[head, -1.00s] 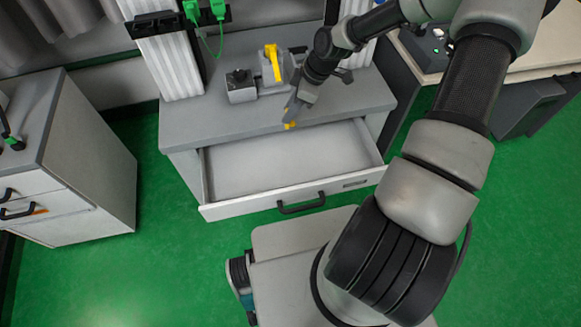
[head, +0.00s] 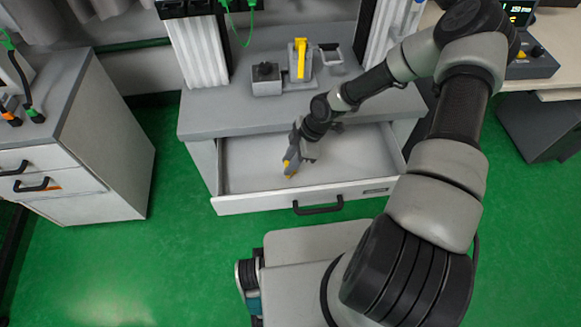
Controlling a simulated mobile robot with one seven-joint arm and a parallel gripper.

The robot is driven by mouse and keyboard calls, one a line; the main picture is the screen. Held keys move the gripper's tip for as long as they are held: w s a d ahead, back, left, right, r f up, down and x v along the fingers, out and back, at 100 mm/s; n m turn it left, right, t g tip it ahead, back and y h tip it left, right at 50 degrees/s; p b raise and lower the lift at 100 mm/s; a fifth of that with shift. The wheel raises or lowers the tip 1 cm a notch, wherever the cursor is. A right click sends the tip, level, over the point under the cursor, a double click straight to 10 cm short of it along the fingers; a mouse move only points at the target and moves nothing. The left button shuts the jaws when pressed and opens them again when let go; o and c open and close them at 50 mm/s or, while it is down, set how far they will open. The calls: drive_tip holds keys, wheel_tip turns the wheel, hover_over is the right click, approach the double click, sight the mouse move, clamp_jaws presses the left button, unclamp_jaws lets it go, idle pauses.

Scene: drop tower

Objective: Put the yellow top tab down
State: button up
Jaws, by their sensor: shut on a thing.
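My gripper (head: 291,169) is over the open drawer (head: 240,200), pointing down near its front. It is shut on a small yellow piece, which I take to be the yellow top tab (head: 289,177). Only a little of the tab shows at the fingertips; the fingers hide the rest. I cannot tell whether it touches the drawer floor. The visible drawer floor is bare.
On the cabinet top (head: 215,117) behind stand a grey block with a black knob (head: 265,78), a grey fixture with an upright yellow bar (head: 300,60) and a small open tray (head: 331,62). A second cabinet (head: 105,150) stands at left.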

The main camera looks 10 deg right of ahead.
drive_tip(key=shift+f, duration=1.3)
drive_tip(key=shift+f+b, duration=0.2)
drive_tip(key=shift+b, duration=0.15)
drive_tip(key=o, duration=1)
drive_tip(key=shift+r, duration=0.1)
drive_tip(key=p+v, duration=0.3)
drive_tip(key=v, duration=0.9)
drive_tip(key=shift+r, duration=0.15)
